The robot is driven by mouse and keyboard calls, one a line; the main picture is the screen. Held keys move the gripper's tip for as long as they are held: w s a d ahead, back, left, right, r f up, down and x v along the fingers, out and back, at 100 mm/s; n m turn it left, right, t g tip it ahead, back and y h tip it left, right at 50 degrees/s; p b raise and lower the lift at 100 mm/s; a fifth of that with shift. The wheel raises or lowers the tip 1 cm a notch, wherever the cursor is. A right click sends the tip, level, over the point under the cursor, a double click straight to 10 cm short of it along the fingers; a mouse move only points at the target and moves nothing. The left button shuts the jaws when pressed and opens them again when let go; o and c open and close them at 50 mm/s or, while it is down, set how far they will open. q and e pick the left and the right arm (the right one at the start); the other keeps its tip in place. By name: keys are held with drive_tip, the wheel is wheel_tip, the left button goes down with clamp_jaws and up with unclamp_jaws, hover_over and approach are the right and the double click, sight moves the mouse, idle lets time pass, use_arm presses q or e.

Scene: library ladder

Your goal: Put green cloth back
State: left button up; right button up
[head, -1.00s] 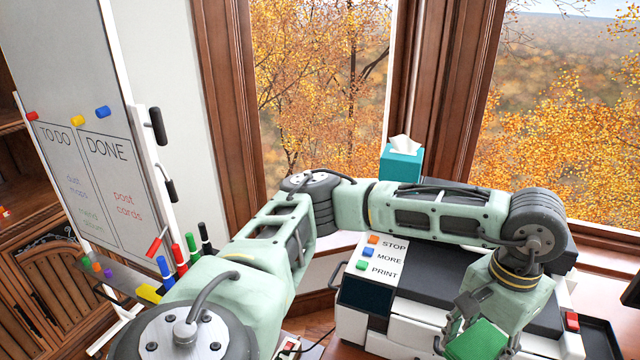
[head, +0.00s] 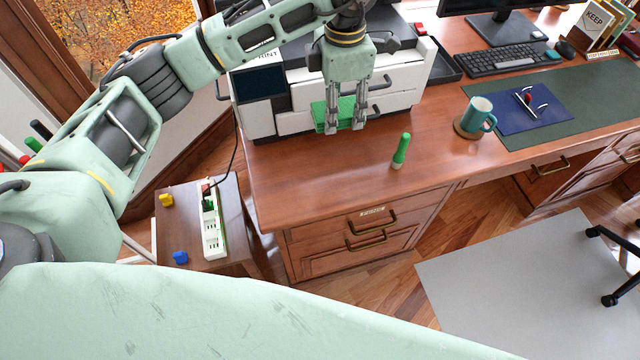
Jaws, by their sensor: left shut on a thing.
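The green cloth (head: 347,108) is a small folded piece, seen in the head view in front of the white printer. My left gripper (head: 345,124) points down and is shut on the green cloth. Its fingers cover part of the cloth. The cloth is close to the brown desk top, and I cannot tell whether it touches it. My right gripper is not in view.
A green marker (head: 401,151) stands on the desk (head: 300,180) to the right. A teal mug (head: 477,116) on a coaster, a keyboard (head: 500,58) and a blue folder (head: 528,103) lie further right. A power strip (head: 213,222) rests on a low side table. The desk's front middle is clear.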

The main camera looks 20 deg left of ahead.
use_arm(q)
drive_tip(key=w+d+f+n+b, duration=0.25)
drive_tip(key=f+n, duration=0.25)
drive_tip(key=n, duration=0.5)
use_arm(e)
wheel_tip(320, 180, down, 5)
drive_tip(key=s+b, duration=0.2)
use_arm(q)
drive_tip(key=n+p, duration=0.4)
drive_tip(key=n, duration=0.9)
hover_over(319, 182)
wheel_tip(319, 182, down, 12)
drive_tip(key=shift+d+r, duration=0.15)
drive_tip(key=shift+r, duration=0.1)
drive_tip(key=shift+s+f, duration=0.1)
drive_tip(key=shift+f, duration=0.1)
wheel_tip(319, 182, down, 3)
drive_tip(key=shift+f+p, duration=0.15)
drive_tip(key=shift+p, duration=0.3)
drive_tip(key=shift+f, duration=0.35)
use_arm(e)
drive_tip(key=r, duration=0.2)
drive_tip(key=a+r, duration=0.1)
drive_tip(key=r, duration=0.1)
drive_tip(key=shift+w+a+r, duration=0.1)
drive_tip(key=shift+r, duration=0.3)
